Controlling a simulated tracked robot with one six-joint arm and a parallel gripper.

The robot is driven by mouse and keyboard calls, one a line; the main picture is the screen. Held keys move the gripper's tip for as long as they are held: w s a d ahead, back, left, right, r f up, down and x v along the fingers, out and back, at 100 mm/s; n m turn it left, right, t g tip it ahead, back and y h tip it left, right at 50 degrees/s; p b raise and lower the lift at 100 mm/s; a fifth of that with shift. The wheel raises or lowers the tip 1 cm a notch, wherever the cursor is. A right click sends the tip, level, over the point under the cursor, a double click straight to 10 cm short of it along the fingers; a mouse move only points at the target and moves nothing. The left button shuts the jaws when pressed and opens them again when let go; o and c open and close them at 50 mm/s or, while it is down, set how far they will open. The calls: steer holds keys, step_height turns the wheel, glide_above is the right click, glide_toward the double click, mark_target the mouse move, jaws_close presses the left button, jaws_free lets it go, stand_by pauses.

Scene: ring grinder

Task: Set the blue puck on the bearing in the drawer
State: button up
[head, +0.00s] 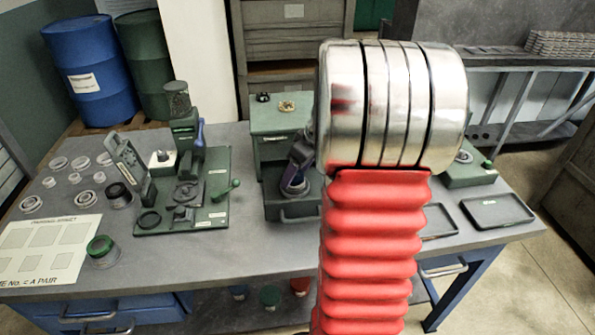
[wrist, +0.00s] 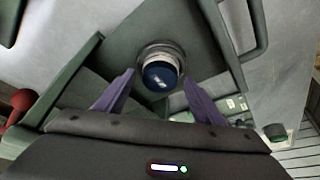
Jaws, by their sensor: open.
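The drawer (head: 292,210) of the green cabinet (head: 280,120) stands open on the bench; its floor also shows in the wrist view (wrist: 208,62). In the wrist view a blue-topped puck (wrist: 160,75) with a pale mark stands over a shiny metal bearing (wrist: 150,50) in the drawer. It looks seated there, but I cannot tell how fully it touches. My gripper (wrist: 160,82) has its two purple fingers apart, one on each side of the puck, with gaps visible. In the head view my gripper (head: 295,187) reaches down into the drawer; the puck is hidden there.
My red and silver arm blocks the bench's middle right. Dark trays (head: 497,211) lie to the right. The drawer walls stand close around my fingers.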

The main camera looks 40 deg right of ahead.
steer(key=v, duration=1.2)
steer(key=shift+a+r, duration=0.1)
stand_by(0.5)
steer(key=s+a+r, duration=0.1)
steer(key=a, duration=0.9)
steer(key=s+a+r, duration=0.1)
steer(key=a+r, duration=0.1)
steer(key=a, duration=0.7)
steer(key=s+a+f+m, duration=0.1)
steer(key=s+a, duration=0.3)
steer(key=a, duration=0.2)
steer(key=s+a+f+m+t, duration=0.1)
steer(key=s+a+f, duration=0.1)
steer(key=s+a, duration=0.3)
steer(key=a, duration=0.2)
steer(key=shift+s+a+h, duration=0.25)
steer(key=shift+a+h, duration=0.05)
steer(key=shift+h, duration=0.1)
steer(key=shift+f, duration=0.1)
